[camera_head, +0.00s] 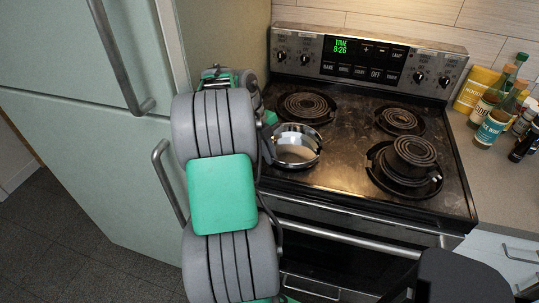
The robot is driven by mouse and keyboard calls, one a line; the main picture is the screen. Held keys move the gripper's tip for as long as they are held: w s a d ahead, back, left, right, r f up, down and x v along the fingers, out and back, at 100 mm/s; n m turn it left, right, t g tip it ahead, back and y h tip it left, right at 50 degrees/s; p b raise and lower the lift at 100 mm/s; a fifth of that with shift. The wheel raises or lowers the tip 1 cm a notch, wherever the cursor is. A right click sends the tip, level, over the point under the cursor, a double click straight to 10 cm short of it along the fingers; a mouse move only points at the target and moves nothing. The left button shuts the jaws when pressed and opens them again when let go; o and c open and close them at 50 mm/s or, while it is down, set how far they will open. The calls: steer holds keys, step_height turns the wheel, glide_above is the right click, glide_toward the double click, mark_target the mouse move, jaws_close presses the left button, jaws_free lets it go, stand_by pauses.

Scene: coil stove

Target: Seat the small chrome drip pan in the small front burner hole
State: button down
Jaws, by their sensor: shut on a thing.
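The small chrome drip pan (309,159) is a shiny round bowl over the front left part of the cooktop. My gripper (270,131) is at the pan's left rim, mostly hidden behind my own arm, and is shut on the pan. The front left burner hole is hidden under or behind the pan. I cannot tell whether the pan touches the stove (347,141) or is held above it.
Coil burners sit at back left (307,106), back right (400,119) and front right (412,153); the front right coil looks raised. The control panel (364,62) stands behind. Bottles (490,130) crowd the right counter. A green fridge (75,110) is at left.

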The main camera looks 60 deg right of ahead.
steer(key=shift+f, duration=0.15)
steer(key=c, duration=1.5)
jaws_free()
step_height(320, 180, up, 8)
steer(key=p, duration=0.6)
